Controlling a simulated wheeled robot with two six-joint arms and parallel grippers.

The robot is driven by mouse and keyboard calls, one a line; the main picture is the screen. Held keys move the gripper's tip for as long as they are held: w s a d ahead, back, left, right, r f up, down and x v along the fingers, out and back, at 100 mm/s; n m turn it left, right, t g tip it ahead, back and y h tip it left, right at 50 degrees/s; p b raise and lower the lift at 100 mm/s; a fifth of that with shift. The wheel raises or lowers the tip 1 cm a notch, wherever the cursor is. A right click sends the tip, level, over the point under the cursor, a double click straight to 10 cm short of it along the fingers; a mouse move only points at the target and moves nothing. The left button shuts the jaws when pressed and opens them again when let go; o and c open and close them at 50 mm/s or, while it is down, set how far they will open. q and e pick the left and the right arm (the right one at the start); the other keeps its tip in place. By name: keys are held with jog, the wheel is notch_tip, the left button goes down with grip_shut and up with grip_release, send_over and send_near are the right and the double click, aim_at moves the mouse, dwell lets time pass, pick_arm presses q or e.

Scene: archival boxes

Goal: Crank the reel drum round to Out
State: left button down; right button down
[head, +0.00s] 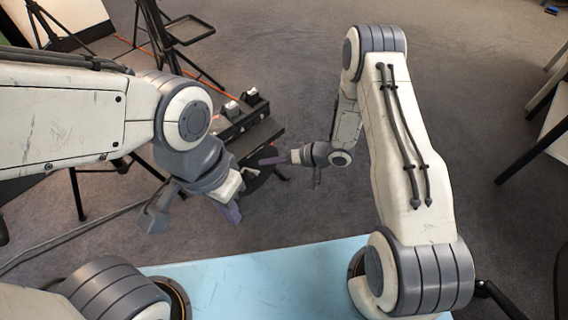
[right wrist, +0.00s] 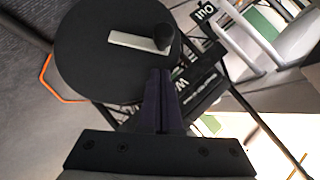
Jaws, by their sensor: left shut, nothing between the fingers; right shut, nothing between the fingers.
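The reel drum (right wrist: 95,60) is a black disc at the upper left of the right wrist view. A pale crank bar (right wrist: 130,42) lies across its face, with a black knob (right wrist: 163,38) at its right end. A small "OUT" label (right wrist: 205,11) reads upside down to the right of the drum. My right gripper (right wrist: 161,73) is shut and empty, its dark fingertips just below the knob; I cannot tell if they touch. It also shows in the head view (head: 261,162). My left gripper (head: 233,214) is shut and empty, lower and nearer. The arms partly hide the drum in the head view.
A dark bench (head: 257,136) carries small fittings behind the grippers. Black tripod stands (head: 165,45) stand at upper left. A pale blue surface (head: 260,285) lies nearest me. Grey carpet is open in the middle; a table edge is at far right.

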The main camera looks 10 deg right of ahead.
jog(key=shift+s+a+f+b, duration=0.35)
jog(key=shift+a+f, duration=0.1)
jog(key=shift+f, duration=0.15)
jog(key=shift+s+a+f+b, duration=0.35)
jog(key=shift+a+f, duration=0.1)
jog(key=shift+f, duration=0.1)
jog(key=shift+s+a+h+p, duration=0.2)
jog(key=shift+a+h+p, duration=0.1)
jog(key=shift+p, duration=0.25)
